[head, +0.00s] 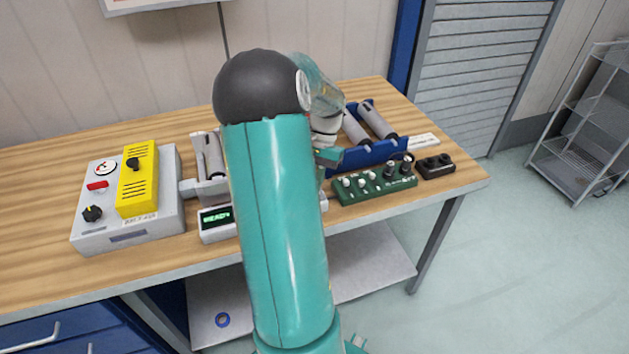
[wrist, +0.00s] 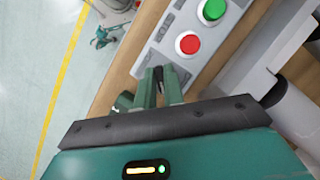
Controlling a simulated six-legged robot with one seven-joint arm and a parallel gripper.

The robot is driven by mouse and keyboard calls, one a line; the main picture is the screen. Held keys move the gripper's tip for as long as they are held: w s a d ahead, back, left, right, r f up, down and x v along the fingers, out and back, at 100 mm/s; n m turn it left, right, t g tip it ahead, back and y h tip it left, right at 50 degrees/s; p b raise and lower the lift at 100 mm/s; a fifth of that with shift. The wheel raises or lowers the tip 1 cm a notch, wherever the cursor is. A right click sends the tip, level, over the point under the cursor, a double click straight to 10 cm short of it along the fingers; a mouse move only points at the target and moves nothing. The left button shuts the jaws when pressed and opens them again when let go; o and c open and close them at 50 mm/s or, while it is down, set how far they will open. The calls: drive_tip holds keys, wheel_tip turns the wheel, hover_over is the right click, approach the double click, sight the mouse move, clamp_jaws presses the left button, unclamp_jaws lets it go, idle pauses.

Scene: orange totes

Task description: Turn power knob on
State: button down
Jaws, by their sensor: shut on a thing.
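In the wrist view, a light grey control panel (wrist: 150,62) carries a red button (wrist: 188,43) and a green button (wrist: 213,10). My gripper (wrist: 158,82) is at the near end of this panel, below the red button. Its two fingers are shut on a small dark knob (wrist: 157,72), mostly hidden between them. The knob's pointer and any label at it cannot be read. In the head view, my arm covers the middle of the bench, so this knob and panel are hidden there. A small display (head: 217,219) beside my arm appears to read READY.
The wooden bench (head: 30,240) bears a grey box (head: 160,232) with a yellow block (head: 138,185) and black knobs at left. A green knob unit (head: 375,189), a small black block (head: 435,166) and a blue rack (head: 370,155) with grey cylinders stand at right. A wire shelf (head: 590,125) stands far right.

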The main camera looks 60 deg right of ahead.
idle(0.4)
drive_tip(key=c, duration=1.5)
unclamp_jaws()
drive_tip(key=shift+r, duration=0.1)
drive_tip(key=v, duration=1.3)
drive_tip(key=shift+r, duration=0.35)
drive_tip(key=shift+d, duration=0.1)
